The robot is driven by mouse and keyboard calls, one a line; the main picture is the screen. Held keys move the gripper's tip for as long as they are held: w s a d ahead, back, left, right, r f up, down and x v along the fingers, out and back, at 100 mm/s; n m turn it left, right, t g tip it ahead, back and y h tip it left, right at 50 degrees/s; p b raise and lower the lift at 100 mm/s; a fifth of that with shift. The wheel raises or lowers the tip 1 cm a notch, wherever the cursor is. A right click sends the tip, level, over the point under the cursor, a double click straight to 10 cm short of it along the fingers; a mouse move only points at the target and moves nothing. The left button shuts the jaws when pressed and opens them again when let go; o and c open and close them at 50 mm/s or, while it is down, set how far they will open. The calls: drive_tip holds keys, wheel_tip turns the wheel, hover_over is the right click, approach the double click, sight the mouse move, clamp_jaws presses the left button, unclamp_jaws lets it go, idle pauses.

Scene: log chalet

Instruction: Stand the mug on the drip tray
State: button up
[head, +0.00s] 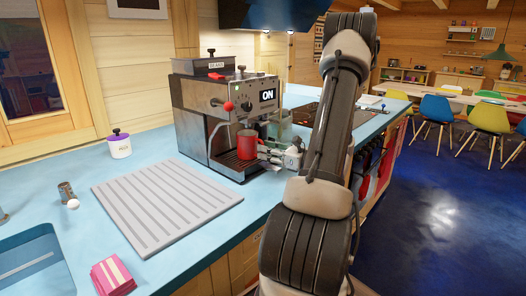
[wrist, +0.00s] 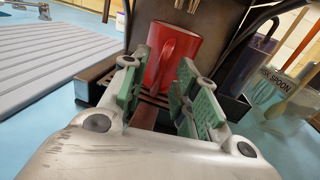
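The red mug (head: 246,144) is upright under the front of the coffee machine, over the drip tray (head: 236,171). In the wrist view the mug (wrist: 179,50) appears to rest on the tray's dark slats (wrist: 155,99), with its handle toward my gripper. My gripper (head: 272,153) is just right of the mug in the head view. In the wrist view the green-padded fingers of my gripper (wrist: 160,83) are apart, with a clear gap and nothing clamped between them. The fingertips overlap the mug's lower edges in view; whether they touch it I cannot tell.
The coffee machine (head: 210,112) stands on the blue counter (head: 150,175). A grey ribbed mat (head: 160,203) lies left of it. A clear container labelled for a spoon (wrist: 285,92) stands to the right in the wrist view. A white jar (head: 119,146) stands at the back left.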

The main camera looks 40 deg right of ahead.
drive_tip(key=v, duration=0.9)
drive_tip(key=shift+s+d, duration=0.1)
drive_tip(key=shift+s, duration=0.15)
drive_tip(key=s+a+r+n+g+y, duration=0.25)
drive_tip(key=a+n+g, duration=0.5)
drive_tip(key=a, duration=0.45)
drive_tip(key=s+a+r+n+g+y, duration=0.1)
drive_tip(key=s+a+r+n+g, duration=0.15)
drive_tip(key=a+n+g, duration=0.55)
drive_tip(key=s+a+r+n+t+h, duration=0.3)
drive_tip(key=s+r+n+h, duration=0.3)
drive_tip(key=n, duration=1)
drive_tip(key=r+h, duration=0.1)
drive_tip(key=h, duration=0.2)
drive_tip(key=shift+s+a+r+n, duration=0.2)
drive_tip(key=shift+s+a+n, duration=0.15)
drive_tip(key=shift+s+a, duration=0.05)
